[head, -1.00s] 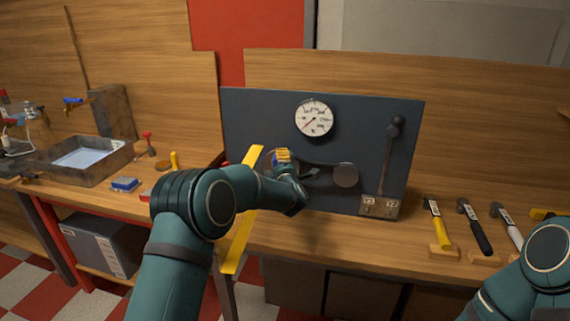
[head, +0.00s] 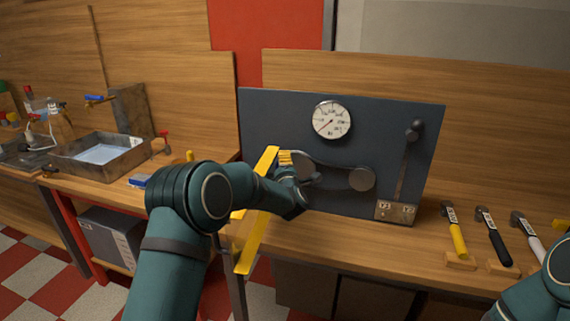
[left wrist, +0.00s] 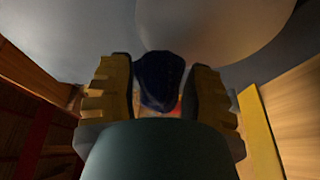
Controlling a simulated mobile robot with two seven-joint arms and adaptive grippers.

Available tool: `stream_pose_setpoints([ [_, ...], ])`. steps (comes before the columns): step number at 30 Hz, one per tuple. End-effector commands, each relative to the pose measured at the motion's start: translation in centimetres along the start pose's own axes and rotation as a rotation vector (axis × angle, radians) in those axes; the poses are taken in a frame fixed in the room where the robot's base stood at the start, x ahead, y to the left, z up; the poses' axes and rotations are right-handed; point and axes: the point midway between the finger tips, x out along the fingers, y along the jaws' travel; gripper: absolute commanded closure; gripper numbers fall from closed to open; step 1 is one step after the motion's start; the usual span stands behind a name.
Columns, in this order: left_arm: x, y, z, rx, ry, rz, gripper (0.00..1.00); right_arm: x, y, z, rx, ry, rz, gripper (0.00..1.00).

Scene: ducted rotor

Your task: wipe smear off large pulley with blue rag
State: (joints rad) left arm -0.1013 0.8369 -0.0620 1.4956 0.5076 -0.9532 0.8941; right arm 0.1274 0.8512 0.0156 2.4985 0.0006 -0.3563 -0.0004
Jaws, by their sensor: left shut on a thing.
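The large pulley (head: 304,160) is a grey disc low on the left of the dark panel, partly hidden by my left gripper (head: 286,158). In the left wrist view the pale rounded disc of the large pulley (left wrist: 215,25) fills the top, just beyond the fingertips. My left gripper (left wrist: 160,85) has yellow fingers shut on the dark blue rag (left wrist: 160,80). The rag's end reaches the pulley's lower edge in that view; I cannot tell whether it touches. No smear can be made out. My right gripper is out of view; only my right arm shows at lower right.
The panel (head: 385,130) also bears a gauge (head: 332,120), a small pulley (head: 361,179) and a lever (head: 408,155). A yellow bar (head: 255,225) stands close to my left arm. Hammers (head: 492,235) lie at right. A metal tray (head: 100,155) stands at left.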

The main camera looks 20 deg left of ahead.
Motion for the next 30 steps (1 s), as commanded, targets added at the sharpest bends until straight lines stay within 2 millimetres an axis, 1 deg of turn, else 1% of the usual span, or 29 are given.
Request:
stream_pose_setpoints([
  [3,-1.1,0.1,-0.5,0.001,0.000,0.000,0.88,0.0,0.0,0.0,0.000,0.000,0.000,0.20],
  [12,-3.5,0.0,-1.4,0.001,-0.001,0.000,0.89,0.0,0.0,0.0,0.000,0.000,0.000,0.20],
  [17,-4.0,0.1,-1.7,0.000,-0.001,0.001,0.89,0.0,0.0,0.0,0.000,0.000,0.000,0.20],
  [26,-4.2,0.0,-1.7,0.000,-0.001,0.000,0.89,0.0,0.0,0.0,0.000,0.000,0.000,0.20],
  [30,-5.0,0.0,-2.1,0.000,-0.001,0.000,0.89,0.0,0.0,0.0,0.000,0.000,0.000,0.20],
])
